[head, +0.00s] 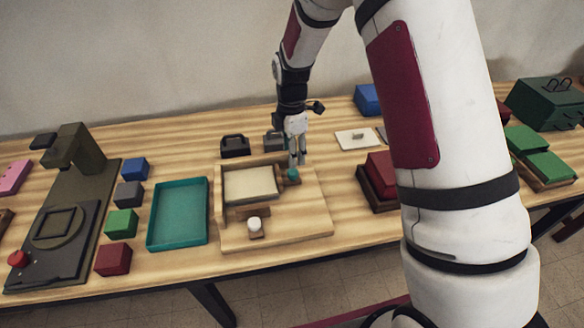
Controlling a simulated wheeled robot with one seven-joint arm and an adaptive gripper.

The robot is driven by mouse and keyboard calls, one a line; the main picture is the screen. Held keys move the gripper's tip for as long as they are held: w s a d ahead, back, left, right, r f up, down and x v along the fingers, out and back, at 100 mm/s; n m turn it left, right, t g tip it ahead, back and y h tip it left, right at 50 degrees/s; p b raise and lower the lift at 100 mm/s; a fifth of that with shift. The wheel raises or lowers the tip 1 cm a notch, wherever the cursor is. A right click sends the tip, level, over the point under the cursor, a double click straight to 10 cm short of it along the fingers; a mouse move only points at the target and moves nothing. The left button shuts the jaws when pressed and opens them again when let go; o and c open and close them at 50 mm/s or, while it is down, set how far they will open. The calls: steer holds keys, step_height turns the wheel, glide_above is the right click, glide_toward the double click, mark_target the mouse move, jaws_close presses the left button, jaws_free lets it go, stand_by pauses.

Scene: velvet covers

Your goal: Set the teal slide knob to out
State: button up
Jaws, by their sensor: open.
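The teal slide knob (293,175) is a small teal piece on the right part of a light wooden fixture (300,220), beside a cream pad. My gripper (297,162) points down right above the knob, with its fingertips close to it. The gripper is open. I cannot tell whether the fingers touch the knob or stand around it. The slide's track is too small to make out. A white round knob (254,223) sits on the front part of the same fixture.
A teal tray (178,240) lies to the left, with several coloured blocks beside it. A dark press-like device (65,215) stands further left. A dark red block (381,170) is to the right. Two dark handled pieces stand behind the fixture. My arm hides part of the table's right side.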

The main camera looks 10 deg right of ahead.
mark_target(292, 172)
step_height(292, 172, down, 7)
steer(key=shift+f+p, duration=0.1)
steer(key=shift+p, duration=0.25)
steer(key=shift+c, duration=0.4)
